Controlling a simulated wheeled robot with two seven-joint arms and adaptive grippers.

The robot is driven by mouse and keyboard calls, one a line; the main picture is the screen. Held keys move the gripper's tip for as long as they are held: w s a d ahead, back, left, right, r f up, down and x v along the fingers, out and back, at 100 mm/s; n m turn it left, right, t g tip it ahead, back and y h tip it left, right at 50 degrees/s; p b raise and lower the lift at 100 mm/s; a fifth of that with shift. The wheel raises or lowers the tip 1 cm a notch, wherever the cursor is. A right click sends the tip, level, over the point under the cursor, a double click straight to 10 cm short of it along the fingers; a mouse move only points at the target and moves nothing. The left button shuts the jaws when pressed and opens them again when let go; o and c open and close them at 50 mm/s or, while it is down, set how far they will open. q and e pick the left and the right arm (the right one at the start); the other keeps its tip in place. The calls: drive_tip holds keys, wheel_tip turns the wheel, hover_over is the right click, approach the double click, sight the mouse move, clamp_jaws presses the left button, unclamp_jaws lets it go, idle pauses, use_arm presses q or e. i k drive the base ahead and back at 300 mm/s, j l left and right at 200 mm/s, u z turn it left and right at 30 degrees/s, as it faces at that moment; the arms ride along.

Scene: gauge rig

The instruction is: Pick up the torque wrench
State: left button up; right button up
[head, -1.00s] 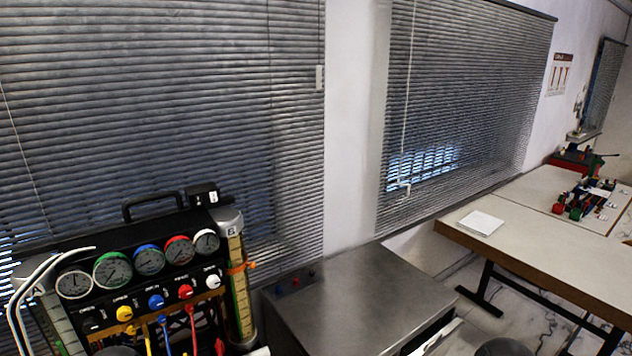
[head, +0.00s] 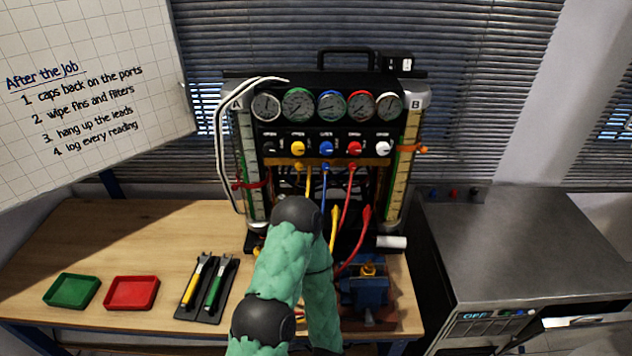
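Two tools with grey metal heads lie side by side on a black tray (head: 184,314) on the wooden bench. One has a yellow handle (head: 190,291) and the other a green handle (head: 213,291). I cannot tell from this view which of them, if either, is the torque wrench. A green-sleeved arm of mine with black joints rises from the bottom centre, in front of the gauge rig (head: 335,89), to the right of the tray. Neither of my grippers can be seen.
A green tray (head: 72,291) and a red tray (head: 131,293) sit left of the tools. A blue vise-like device (head: 366,291) and a white cylinder (head: 391,242) are right of my arm. A metal cabinet (head: 520,240) stands at right. The bench's back left (head: 120,230) is clear.

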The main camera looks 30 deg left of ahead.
sight(203, 259)
drive_tip(key=u, duration=2.3)
drive_tip(key=z, duration=0.25)
